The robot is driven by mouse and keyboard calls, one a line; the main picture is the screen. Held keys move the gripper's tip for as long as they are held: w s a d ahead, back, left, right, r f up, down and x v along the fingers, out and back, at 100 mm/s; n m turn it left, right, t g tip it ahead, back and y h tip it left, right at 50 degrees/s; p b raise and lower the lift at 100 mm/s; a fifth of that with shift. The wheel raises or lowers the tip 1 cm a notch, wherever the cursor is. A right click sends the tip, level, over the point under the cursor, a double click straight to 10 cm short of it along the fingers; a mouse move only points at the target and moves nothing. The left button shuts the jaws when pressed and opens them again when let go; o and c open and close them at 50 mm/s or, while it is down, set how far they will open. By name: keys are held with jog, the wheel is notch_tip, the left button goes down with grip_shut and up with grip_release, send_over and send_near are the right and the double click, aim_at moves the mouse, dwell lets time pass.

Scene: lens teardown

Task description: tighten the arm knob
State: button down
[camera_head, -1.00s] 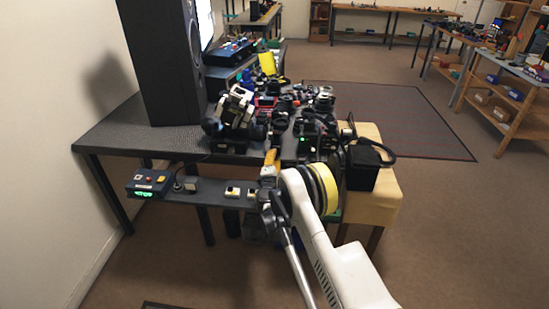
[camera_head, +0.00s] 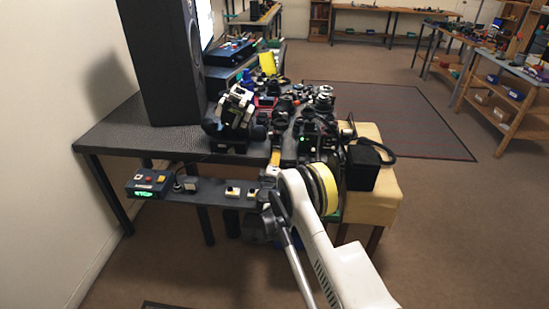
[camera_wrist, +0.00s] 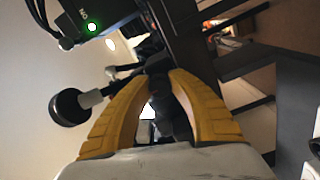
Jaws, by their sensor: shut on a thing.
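My gripper (camera_wrist: 158,72) has yellow fingers that close together at their tips in the wrist view. A small dark part, which I take to be the arm knob (camera_wrist: 158,62), sits between the fingertips, and they are shut on it. Its outline is mostly hidden by the fingers and lost against dark parts behind it. In the head view my white arm reaches to the bench's front edge, and my gripper shows only as a bit of yellow (camera_head: 275,158). The knob cannot be made out there.
A black box with a lit green lamp (camera_wrist: 92,27) is near the fingers at upper left. A round black knob on a rod (camera_wrist: 68,107) lies left of them. Camera parts crowd the bench (camera_head: 130,130). A control box (camera_head: 148,184) sits on the lower shelf. A black speaker (camera_head: 160,60) stands left.

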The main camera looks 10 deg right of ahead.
dwell(0.3)
jog(key=c, duration=1.2)
grip_release()
jog(key=shift+d, duration=0.1)
jog(key=shift+o, duration=0.2)
